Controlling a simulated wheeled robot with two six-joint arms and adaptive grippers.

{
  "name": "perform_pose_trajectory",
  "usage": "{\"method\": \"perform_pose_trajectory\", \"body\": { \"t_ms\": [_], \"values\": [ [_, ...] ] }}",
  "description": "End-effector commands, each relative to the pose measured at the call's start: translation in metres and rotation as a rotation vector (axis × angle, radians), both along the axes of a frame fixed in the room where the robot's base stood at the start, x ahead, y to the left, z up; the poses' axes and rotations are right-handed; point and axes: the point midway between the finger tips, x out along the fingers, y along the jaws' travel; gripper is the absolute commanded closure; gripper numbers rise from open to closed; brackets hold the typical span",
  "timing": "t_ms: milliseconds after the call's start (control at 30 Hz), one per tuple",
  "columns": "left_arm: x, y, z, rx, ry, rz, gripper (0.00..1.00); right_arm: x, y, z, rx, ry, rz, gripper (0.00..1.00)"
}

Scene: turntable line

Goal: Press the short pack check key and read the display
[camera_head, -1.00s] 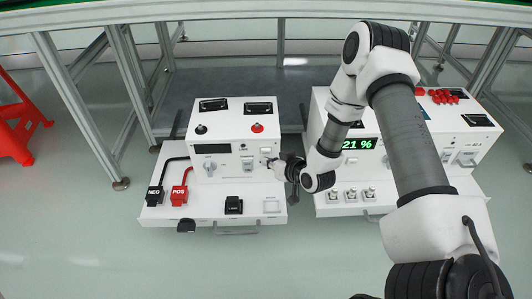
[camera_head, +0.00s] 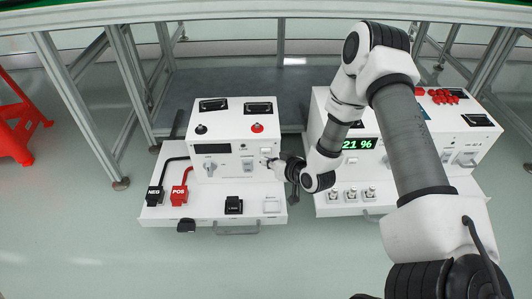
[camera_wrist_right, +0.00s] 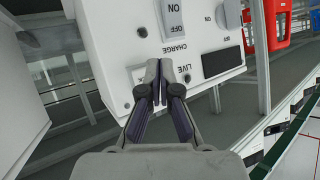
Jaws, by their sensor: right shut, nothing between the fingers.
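My right gripper (camera_head: 273,162) is at the right side of the front panel of the left white unit (camera_head: 228,130). Its fingers are shut and empty, and in the right wrist view the fingertips (camera_wrist_right: 160,72) are at the panel by the LIVE label. A pale key (camera_wrist_right: 137,76) there is partly hidden by the fingers; I cannot tell whether they touch or press it. The left unit's display (camera_head: 212,148) looks dark in the head view. The right white unit's green display (camera_head: 358,144) appears to read 21 %. My left gripper is not in view.
A black NEG clamp (camera_head: 154,191) and a red POS clamp (camera_head: 179,195) lie on the left unit's base. A white switch (camera_wrist_right: 173,18) marked ON and OFF is above the CHARGE label. Red caps (camera_head: 440,96) sit on the right unit. A red stand (camera_head: 18,125) is far left.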

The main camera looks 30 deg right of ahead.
Motion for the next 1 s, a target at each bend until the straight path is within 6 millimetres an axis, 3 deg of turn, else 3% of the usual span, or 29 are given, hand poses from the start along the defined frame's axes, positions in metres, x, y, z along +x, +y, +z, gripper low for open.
{"method": "perform_pose_trajectory", "body": {
  "t_ms": [1000],
  "values": [
    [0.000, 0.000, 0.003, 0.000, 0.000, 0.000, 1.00, 0.011, -0.007, 0.000, 0.000, 0.000, 0.000, 1.00]
  ]
}}
